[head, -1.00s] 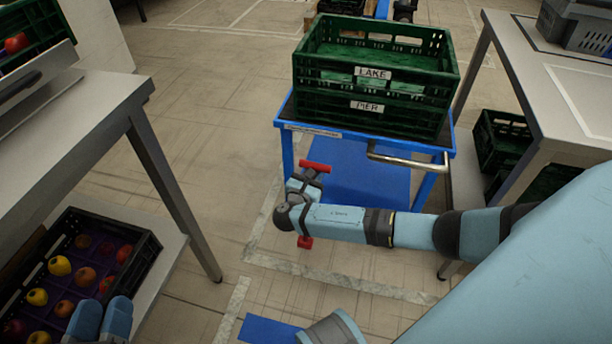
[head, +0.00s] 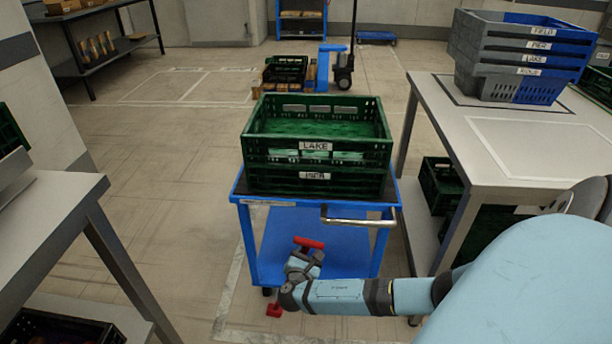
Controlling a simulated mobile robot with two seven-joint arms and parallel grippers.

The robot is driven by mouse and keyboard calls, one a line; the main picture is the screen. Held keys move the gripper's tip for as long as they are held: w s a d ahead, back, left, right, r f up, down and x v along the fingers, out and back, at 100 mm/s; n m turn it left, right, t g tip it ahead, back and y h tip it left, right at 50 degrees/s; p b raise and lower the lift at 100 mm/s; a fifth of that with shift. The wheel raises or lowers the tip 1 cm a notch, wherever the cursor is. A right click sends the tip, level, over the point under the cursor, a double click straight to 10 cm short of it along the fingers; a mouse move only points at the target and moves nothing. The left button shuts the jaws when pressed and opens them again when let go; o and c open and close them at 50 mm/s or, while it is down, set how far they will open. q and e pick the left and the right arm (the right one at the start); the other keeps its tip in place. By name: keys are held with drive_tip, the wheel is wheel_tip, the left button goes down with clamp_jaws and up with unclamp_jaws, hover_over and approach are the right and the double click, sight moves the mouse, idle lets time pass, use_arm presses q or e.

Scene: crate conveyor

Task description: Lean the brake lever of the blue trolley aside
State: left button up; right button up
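The blue trolley (head: 262,245) stands in the middle of the head view with two stacked green crates on it, labelled LAKE and, below, a label that looks like PIER. The red brake lever (head: 311,242) stands at the trolley's near side. Its red crossbar is at the top and a red foot shows at the floor. It is tilted, with the top to the right of the foot. My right gripper (head: 303,262) is at the lever just below the crossbar and looks shut on it. The wrist hides most of the stem. My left gripper is not in view.
A grey table (head: 50,215) stands at left. A white table (head: 500,150) at right carries stacked grey-and-blue crates (head: 520,55), with green crates beneath. The trolley's metal handle (head: 350,222) juts out above my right forearm. Open floor lies left of the trolley.

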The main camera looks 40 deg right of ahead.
drive_tip(key=shift+w+r, duration=0.1)
drive_tip(key=shift+s+a, duration=0.2)
drive_tip(key=shift+a, duration=0.35)
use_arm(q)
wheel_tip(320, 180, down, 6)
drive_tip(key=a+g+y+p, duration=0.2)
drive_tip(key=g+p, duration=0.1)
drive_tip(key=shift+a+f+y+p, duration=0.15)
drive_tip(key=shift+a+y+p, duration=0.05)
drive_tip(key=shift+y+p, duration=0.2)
use_arm(e)
drive_tip(key=f+v, duration=0.1)
drive_tip(key=v, duration=1.1)
drive_tip(key=shift+s+a+r, duration=0.25)
drive_tip(key=shift+a+r, duration=0.1)
drive_tip(key=shift+r, duration=0.1)
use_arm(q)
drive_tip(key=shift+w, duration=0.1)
